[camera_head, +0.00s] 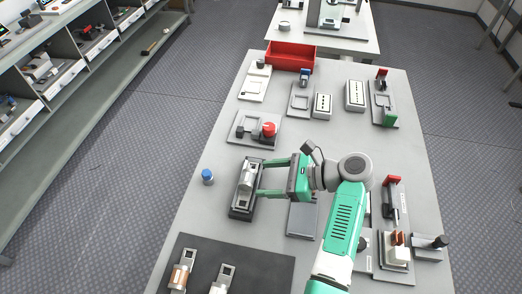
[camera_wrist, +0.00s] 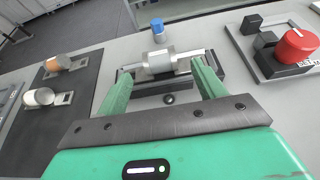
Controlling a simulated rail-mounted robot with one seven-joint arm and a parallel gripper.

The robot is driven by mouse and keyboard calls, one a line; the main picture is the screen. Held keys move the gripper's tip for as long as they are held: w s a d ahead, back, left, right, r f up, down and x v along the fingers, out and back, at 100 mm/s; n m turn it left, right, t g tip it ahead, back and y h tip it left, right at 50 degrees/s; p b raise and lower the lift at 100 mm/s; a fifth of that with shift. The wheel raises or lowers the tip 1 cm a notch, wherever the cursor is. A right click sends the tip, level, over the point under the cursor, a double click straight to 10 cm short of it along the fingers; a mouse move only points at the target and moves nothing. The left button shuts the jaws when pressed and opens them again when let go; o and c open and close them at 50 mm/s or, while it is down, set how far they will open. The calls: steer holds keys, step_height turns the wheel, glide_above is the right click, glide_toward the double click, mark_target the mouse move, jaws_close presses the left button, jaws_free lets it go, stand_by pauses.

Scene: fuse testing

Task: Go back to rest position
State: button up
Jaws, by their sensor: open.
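My gripper (camera_head: 261,178) is at the middle left of the table, its green fingers pointing left and spread apart. The tips end at the near side of a dark fixture (camera_head: 240,214) that holds a silver fuse (camera_head: 246,178). In the wrist view, the fuse (camera_wrist: 160,62) lies in the fixture (camera_wrist: 150,87) just beyond and between the open fingers (camera_wrist: 163,72). Nothing is held. I cannot tell whether a fingertip touches the fixture.
A blue-topped cylinder (camera_head: 207,176) stands left of the fixture. A red-button device (camera_head: 268,129) is behind it. A dark mat (camera_head: 240,258) with more fuses lies in front.

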steer(key=w+a+r+n+t+h, duration=0.15)
steer(key=r+n+t+h, duration=0.4)
steer(key=r, duration=0.55)
steer(key=w+a+r+n+t+h, duration=0.1)
steer(key=w+r+n+t+h, duration=0.1)
steer(key=r+n+t+h, duration=0.45)
steer(key=s+a+r+n+t+h, duration=0.15)
steer(key=s+r+n+t, duration=0.35)
steer(key=s+r, duration=0.8)
steer(key=s+a+r+n+t, duration=0.2)
steer(key=s+r+n+t, duration=0.2)
steer(key=s+r, duration=0.85)
steer(key=w+r+p, duration=0.2)
steer(key=r+p, duration=1.7)
steer(key=r, duration=0.1)
steer(key=w+r+p, duration=0.3)
steer(key=r+p, duration=1.6)
steer(key=r, duration=0.2)
steer(key=shift+y, duration=0.45)
